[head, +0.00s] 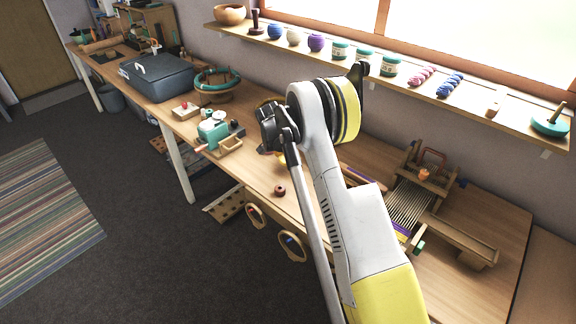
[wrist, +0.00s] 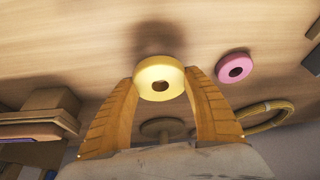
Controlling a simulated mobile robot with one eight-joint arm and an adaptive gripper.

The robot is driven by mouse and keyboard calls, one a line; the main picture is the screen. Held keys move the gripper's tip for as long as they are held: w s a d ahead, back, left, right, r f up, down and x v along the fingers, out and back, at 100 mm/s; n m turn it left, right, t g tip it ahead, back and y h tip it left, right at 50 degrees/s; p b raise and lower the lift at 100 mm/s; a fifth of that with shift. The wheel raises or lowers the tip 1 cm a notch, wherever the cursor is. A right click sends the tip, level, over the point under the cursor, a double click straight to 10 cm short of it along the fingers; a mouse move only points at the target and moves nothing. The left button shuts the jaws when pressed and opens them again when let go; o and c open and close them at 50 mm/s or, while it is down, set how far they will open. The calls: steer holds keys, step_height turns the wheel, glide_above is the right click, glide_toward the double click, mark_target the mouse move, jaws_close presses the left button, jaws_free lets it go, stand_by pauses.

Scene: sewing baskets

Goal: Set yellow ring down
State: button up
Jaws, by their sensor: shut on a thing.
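The yellow ring (wrist: 151,69) is a thick pale-yellow disc with a small centre hole. In the wrist view it sits between the two orange-brown fingers of my gripper (wrist: 160,82), which are shut on it near their tips. A soft shadow falls on the wooden table (wrist: 70,45) beyond the ring, so the ring seems to be above the wood; the exact gap cannot be told. In the head view my arm hides most of the gripper and the ring.
A pink ring (wrist: 223,72) lies on the table right of the yellow one. A yellow hoop (wrist: 283,106) and a round stemmed thing (wrist: 163,124) are closer. Wooden blocks (wrist: 45,110) stand at left. In the head view a loom (head: 408,200) stands right of my arm.

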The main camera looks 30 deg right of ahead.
mark_target(286, 160)
steer(key=shift+f+b, duration=0.45)
steer(key=shift+f, duration=1.1)
steer(key=shift+f, duration=0.15)
steer(key=o, duration=0.8)
